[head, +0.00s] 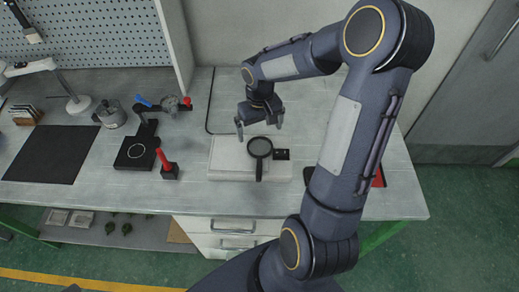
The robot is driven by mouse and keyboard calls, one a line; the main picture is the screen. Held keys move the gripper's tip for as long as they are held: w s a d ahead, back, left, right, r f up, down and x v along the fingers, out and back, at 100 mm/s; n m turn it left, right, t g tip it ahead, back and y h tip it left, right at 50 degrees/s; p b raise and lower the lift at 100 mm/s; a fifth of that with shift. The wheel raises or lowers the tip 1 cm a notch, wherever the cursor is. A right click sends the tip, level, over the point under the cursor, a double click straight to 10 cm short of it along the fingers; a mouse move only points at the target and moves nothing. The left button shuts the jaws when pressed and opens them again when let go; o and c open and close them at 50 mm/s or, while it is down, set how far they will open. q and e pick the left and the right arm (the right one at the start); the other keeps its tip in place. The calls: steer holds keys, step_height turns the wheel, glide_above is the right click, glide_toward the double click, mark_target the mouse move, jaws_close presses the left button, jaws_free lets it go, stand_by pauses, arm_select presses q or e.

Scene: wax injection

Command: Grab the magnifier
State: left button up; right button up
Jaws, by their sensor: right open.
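The magnifier (260,148) is black with a round lens and a short handle toward the front. It lies on a pale flat block (228,161) on the workbench. My right gripper (259,127) points down just behind and above the lens, its fingers spread wide and empty. It looks apart from the magnifier, though the exact height is hard to tell. My left gripper is not in view.
A small black box (282,155) sits right of the magnifier on the block. A black stand with a red handle (166,160) and a black mat (45,154) lie to the left. A red-and-black object (379,178) shows partly behind my right arm. The bench front is clear.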

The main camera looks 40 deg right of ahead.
mark_target(260, 147)
step_height(260, 147, down, 8)
steer(key=shift+d+r+p, duration=0.1)
steer(key=shift+r+p, duration=0.15)
steer(key=shift+p, duration=0.4)
steer(key=c, duration=1.1)
steer(key=shift+r, duration=0.15)
